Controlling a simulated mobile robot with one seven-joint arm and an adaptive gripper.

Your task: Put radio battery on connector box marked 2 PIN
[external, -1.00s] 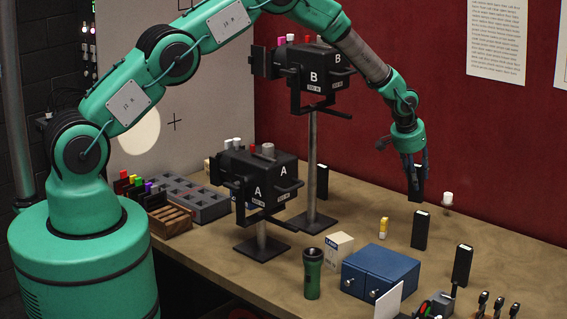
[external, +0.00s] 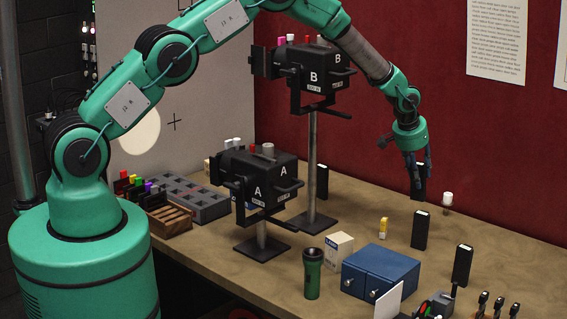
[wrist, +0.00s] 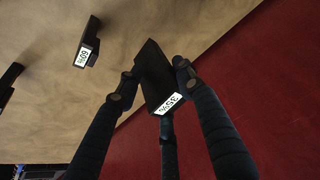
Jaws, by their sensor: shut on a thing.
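My gripper (external: 419,178) is at the far right part of the table, its dark fingers around a black block-shaped battery (wrist: 153,80). In the wrist view the fingers press on both sides of this battery, and its white end label seems to read 35%. In the external view the fingers hide much of it (external: 420,192), and I cannot tell whether it touches the table. Another black battery (wrist: 88,45) has a label like 60%. Similar black blocks stand upright in front (external: 420,230) and at the right (external: 462,265). I cannot make out a 2 PIN mark anywhere.
Black units A (external: 262,182) and B (external: 318,75) stand on posts. A blue box (external: 380,273), green flashlight (external: 313,275), cream carton (external: 339,249) and yellow item (external: 383,228) stand nearer. A grey compartment tray (external: 200,208) is at left. A red wall (external: 460,130) rises behind.

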